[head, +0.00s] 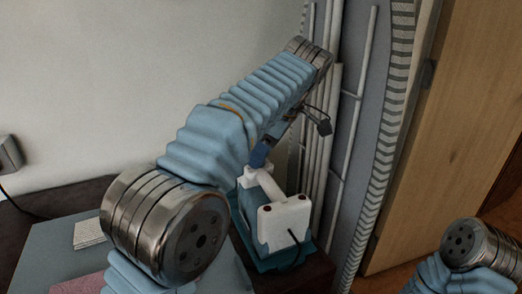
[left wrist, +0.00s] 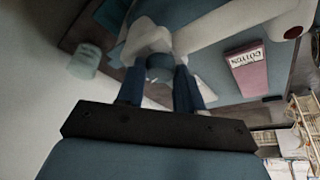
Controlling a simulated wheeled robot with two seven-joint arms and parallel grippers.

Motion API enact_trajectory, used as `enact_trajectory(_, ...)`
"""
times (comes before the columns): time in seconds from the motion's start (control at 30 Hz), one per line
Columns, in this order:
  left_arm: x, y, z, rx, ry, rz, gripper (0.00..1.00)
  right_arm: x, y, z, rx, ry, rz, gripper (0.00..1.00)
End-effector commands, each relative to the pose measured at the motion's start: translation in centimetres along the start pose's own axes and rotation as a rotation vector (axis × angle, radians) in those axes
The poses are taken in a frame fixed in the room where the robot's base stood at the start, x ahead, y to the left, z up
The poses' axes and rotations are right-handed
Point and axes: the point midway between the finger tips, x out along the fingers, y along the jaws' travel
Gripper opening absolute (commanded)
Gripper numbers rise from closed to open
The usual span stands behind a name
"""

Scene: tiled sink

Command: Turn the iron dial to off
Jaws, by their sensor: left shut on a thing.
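The iron (head: 283,222), white with a blue-teal body, stands on a dark surface at the lower middle of the head view. My left gripper (head: 261,153) reaches down to the top of its white part. In the left wrist view, the two dark blue fingers of my left gripper (left wrist: 160,88) are shut on a small round grey-blue dial (left wrist: 160,66) set in the white part of the iron (left wrist: 238,22). The fingers partly hide the dial, and I cannot read its setting. My right gripper is not in view.
A pink label reading COTTON (left wrist: 248,72) lies on a teal surface. A translucent cup-like thing (left wrist: 86,60) is beside the iron. A grey rack with pipes (head: 345,130) stands close behind the iron at right. A wall outlet (head: 10,153) is at far left.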

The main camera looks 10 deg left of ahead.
Motion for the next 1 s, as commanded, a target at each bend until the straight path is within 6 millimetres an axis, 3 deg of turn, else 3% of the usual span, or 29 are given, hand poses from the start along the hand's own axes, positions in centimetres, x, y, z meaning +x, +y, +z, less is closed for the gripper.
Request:
enact_trajectory(0.3,0.01,0.16,0.00,-0.116,-0.001,-0.047,0.06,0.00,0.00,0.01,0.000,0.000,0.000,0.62)
enact_trajectory(0.87,-0.02,0.18,0.00,-0.140,-0.001,-0.056,0.06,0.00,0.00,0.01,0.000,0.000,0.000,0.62)
enact_trajectory(0.9,-0.02,0.18,0.00,-0.140,-0.001,-0.056,0.42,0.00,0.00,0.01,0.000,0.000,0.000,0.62)
enact_trajectory(1.0,-0.02,0.17,-0.01,-0.140,-0.001,-0.057,0.57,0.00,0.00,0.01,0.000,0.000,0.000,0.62)
